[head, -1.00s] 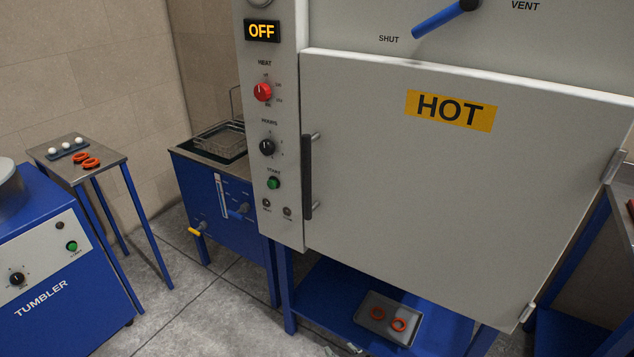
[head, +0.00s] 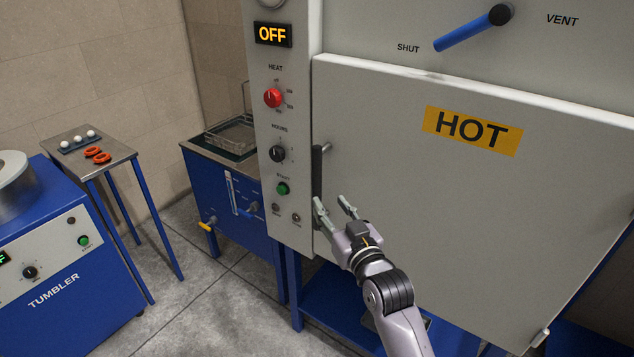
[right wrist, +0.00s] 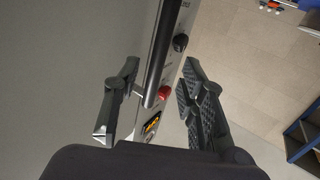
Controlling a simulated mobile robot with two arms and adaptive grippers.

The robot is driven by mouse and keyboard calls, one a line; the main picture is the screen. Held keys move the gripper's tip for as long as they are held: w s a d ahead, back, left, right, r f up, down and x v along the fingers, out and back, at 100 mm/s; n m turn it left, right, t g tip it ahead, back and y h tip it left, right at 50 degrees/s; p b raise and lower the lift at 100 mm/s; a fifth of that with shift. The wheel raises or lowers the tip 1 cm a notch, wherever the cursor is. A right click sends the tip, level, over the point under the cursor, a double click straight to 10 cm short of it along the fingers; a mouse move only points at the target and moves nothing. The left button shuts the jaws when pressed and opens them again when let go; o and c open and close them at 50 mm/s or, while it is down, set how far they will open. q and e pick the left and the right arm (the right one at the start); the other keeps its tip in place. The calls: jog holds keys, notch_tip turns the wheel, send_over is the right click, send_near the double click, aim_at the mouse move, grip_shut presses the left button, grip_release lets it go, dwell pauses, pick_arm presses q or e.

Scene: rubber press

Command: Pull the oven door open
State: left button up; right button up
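The oven door (head: 460,220) is a large light grey panel with a yellow HOT label (head: 472,130), and it is shut. Its dark vertical bar handle (head: 317,165) stands off the door's left edge on metal posts. My right gripper (head: 332,202) is in front of the handle's lower end, which it partly hides. In the right wrist view, the handle (right wrist: 164,50) runs between the two spread fingers of my right gripper (right wrist: 160,98), with gaps on both sides. The gripper is open and not closed on the bar. My left gripper is not in view.
The control panel with the OFF display (head: 273,34) and red heat knob (head: 273,97) is left of the door. A blue vent lever (head: 465,34) is above. A blue tank (head: 235,195), side table (head: 120,152) and tumbler (head: 65,285) stand left. Floor (head: 200,310) is free there.

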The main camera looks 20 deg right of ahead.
aim_at(319, 188)
jog(key=w, duration=0.6)
jog(key=w+p, duration=0.1)
jog(key=w, duration=0.2)
jog(key=shift+a, duration=0.35)
jog(key=shift+c, duration=0.4)
grip_shut()
